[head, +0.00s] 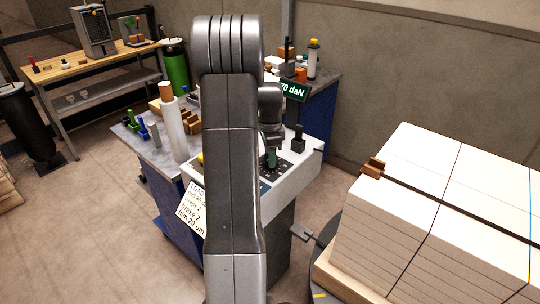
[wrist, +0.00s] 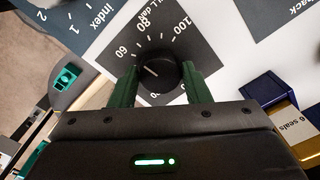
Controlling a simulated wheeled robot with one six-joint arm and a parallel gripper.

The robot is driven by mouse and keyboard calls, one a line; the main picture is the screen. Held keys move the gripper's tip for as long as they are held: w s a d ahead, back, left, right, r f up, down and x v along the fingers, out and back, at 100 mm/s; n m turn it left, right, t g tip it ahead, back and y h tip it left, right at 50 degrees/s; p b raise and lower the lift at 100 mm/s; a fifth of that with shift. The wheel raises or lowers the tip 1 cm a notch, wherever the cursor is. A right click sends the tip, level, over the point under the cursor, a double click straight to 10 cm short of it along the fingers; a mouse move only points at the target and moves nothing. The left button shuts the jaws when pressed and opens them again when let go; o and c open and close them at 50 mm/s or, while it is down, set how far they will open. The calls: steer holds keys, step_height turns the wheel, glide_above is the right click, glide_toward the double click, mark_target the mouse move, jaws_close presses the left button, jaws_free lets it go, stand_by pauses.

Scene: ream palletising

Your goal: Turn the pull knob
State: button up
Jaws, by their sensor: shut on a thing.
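The pull knob (wrist: 158,74) is a round black knob with a light pointer line, on a dark dial plate marked 60, 80 and 100 in the wrist view. Its pointer line lies toward the 60 side. My gripper (wrist: 160,85) has one green finger on each side of the knob and is shut on it. In the head view my gripper (head: 271,158) is down at the white control panel (head: 305,157), and my arm hides part of the panel. The knob itself cannot be made out there. A display (head: 293,90) above the panel reads "70 daN".
A second dial marked index (wrist: 98,14) lies at the upper left of the wrist view. A black lever (head: 298,140) stands on the panel to the right. A note card (head: 192,212) hangs at the front. A stack of white reams (head: 430,210) stands at the right.

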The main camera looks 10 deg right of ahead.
steer(key=m, duration=0.4)
steer(key=shift+w+m, duration=0.1)
steer(key=shift+m, duration=0.3)
stand_by(0.4)
steer(key=o, duration=1)
steer(key=shift+r, duration=0.1)
step_height(320, 180, up, 14)
steer(key=shift+b, duration=0.45)
steer(key=shift+f, duration=0.25)
